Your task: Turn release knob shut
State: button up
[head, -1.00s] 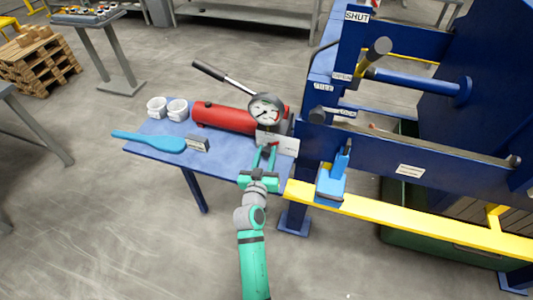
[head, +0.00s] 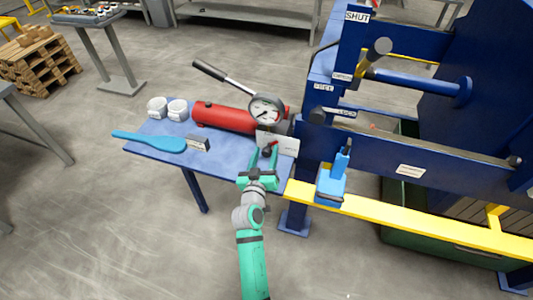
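The release knob (head: 268,151) is a small dark knob with a red part, in front of the white plate at the right end of the red pump cylinder (head: 225,117). My gripper (head: 264,154) is at the knob, reaching in from the front. Its two green fingers stand apart, one to each side of the knob. I see a gap between fingers and knob, but contact is hard to tell at this size. The white plate (head: 288,145) carries markings too small to read. The round pressure gauge (head: 266,109) stands above the knob.
The blue side table (head: 225,160) also holds two white cups (head: 177,109), a blue paddle (head: 150,141) and a small dark block (head: 199,143). The pump's lever (head: 222,77) rises to the left. The blue press frame (head: 308,150) and yellow rail (head: 400,223) stand close on the right.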

jog(key=shift+s+d, duration=0.1)
jog(key=v, duration=1)
jog(key=shift+s+r, duration=0.1)
jog(key=shift+s, duration=0.2)
jog(key=shift+o, duration=0.2)
